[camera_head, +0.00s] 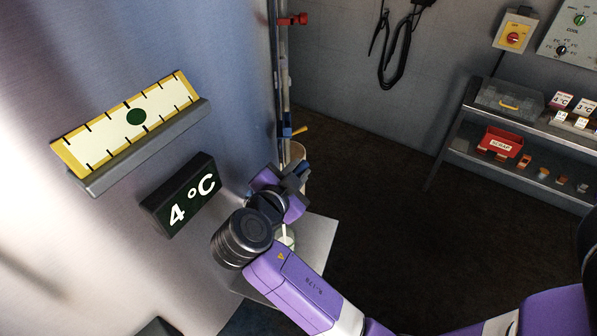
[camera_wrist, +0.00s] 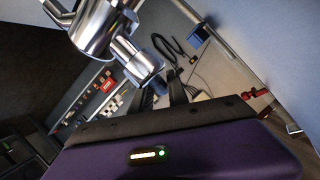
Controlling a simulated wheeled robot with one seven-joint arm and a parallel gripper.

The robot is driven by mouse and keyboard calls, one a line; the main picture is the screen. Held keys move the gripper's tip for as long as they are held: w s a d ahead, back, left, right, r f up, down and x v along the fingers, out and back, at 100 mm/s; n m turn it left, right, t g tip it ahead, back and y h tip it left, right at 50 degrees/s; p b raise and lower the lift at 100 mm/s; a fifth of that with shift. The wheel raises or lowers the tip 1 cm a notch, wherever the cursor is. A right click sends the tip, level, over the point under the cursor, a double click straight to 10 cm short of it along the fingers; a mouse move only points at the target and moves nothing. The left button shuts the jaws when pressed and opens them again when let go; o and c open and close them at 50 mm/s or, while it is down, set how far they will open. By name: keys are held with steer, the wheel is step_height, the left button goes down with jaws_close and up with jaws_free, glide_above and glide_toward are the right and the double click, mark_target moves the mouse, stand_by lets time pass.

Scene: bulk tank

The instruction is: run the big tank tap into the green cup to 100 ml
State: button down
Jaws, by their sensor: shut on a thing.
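The big tank (camera_head: 90,60) fills the left of the head view, and its 4 °C sign (camera_head: 180,196) is on its wall. The chrome tap (camera_wrist: 95,28) shows close up in the wrist view; in the head view my arm largely covers it. My gripper (camera_head: 300,174) is at the tap, with its dark fingers (camera_wrist: 172,90) shut on what looks like the tap's handle (camera_wrist: 142,64).
A level gauge (camera_head: 133,117) with a green dot is above the sign. A pipe with a red valve handle (camera_head: 293,20) runs up behind my gripper. The dark floor between is clear.

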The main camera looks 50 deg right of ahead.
steer(key=shift+w+f+n+t+y+b, duration=0.2)
steer(key=shift+w+n+t+b, duration=0.1)
steer(key=shift+n+t+b, duration=0.25)
steer(key=shift+w+f+n+t+y+b, duration=0.15)
steer(key=shift+w+n+t+y+b, duration=0.15)
steer(key=shift+t+b, duration=0.35)
steer(key=shift+w+a+r+n+t+y+b, duration=0.1)
steer(key=shift+w+r+n+t+y+b, duration=0.2)
steer(key=shift+w+n+t, duration=0.35)
steer(key=shift+w+a+r+n+t+y+b, duration=0.15)
steer(key=shift+w+n+t+y, duration=0.2)
steer(key=shift+n+t, duration=0.45)
steer(key=shift+f, duration=0.1)
steer(key=c, duration=1.3)
jaws_free()
steer(key=shift+s, duration=0.1)
steer(key=b+v, duration=0.1)
steer(key=v, duration=0.6)
steer(key=shift+s+a, duration=0.2)
steer(key=shift+a, duration=0.05)
